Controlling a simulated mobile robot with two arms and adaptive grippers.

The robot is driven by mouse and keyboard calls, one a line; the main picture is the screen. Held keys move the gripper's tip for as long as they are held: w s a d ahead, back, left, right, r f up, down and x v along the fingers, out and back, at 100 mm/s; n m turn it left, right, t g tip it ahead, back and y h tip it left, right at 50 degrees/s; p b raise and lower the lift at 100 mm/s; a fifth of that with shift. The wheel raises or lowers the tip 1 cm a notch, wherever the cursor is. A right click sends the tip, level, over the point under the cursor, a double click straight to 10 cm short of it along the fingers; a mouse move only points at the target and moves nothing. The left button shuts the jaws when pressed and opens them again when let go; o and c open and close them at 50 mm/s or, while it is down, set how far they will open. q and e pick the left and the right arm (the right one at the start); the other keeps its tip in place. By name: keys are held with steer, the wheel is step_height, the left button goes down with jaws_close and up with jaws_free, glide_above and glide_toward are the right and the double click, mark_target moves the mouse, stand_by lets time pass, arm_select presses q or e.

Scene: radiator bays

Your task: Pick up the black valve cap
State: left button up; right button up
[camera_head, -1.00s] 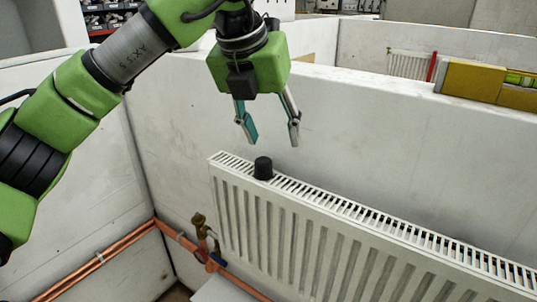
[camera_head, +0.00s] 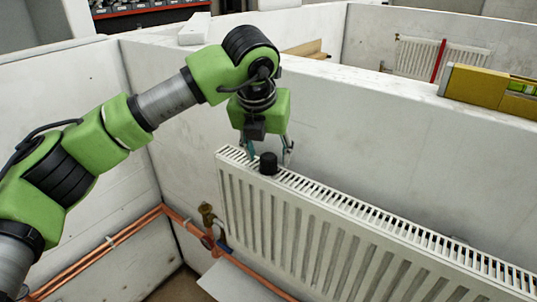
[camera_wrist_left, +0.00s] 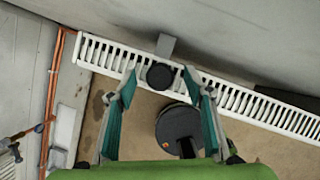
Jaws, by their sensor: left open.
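The black valve cap (camera_head: 268,163) stands upright on the top grille of the white radiator (camera_head: 330,235), near its left end. My left gripper (camera_head: 268,153) is open, pointing down just above and around the cap's position in the head view. In the left wrist view the cap (camera_wrist_left: 160,76) shows as a dark disc between the two teal-padded fingertips (camera_wrist_left: 161,76), with a gap on both sides. I cannot tell whether the fingertips are level with the cap. My right gripper is not in view.
Copper pipes (camera_head: 110,243) with a valve (camera_head: 207,215) run left of the radiator. A white wall (camera_head: 400,140) stands close behind it, with a yellow spirit level (camera_head: 478,86) on top at right. A grey bracket (camera_wrist_left: 166,46) sits behind the cap.

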arm_select(q)
steer(key=shift+x, duration=1)
steer(key=shift+c, duration=0.5)
steer(key=c, duration=0.8)
steer(key=shift+r, duration=0.1)
